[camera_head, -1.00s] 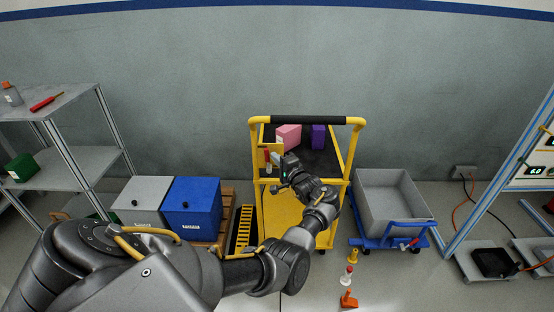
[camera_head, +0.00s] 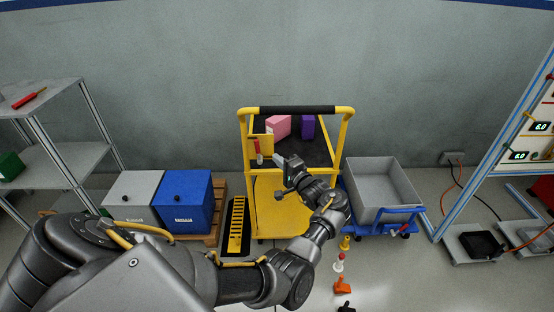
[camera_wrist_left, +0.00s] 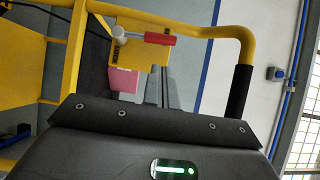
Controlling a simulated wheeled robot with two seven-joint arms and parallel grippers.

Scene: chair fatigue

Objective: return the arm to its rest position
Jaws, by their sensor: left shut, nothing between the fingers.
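My left arm comes in from the left in the head view and reaches across the front of the yellow cart. My left gripper (camera_head: 279,160) is shut and empty, in front of the cart's upper deck. It is just right of a yellow holder (camera_head: 262,149) with a red-handled tool (camera_head: 257,148). In the left wrist view the tool (camera_wrist_left: 158,38) and holder (camera_wrist_left: 128,50) are beyond the dark gripper body. The narrow fingers (camera_wrist_left: 173,92) point away from that body, with no object between them. My right gripper is not in view.
The yellow cart (camera_head: 282,214) carries a pink box (camera_head: 278,125) and a purple box (camera_head: 308,126). A grey bin (camera_head: 383,190) on a blue dolly stands right. Grey and blue boxes (camera_head: 187,203) stand left, beside a shelf (camera_head: 62,165). Small coloured pieces (camera_head: 341,284) stand on the floor.

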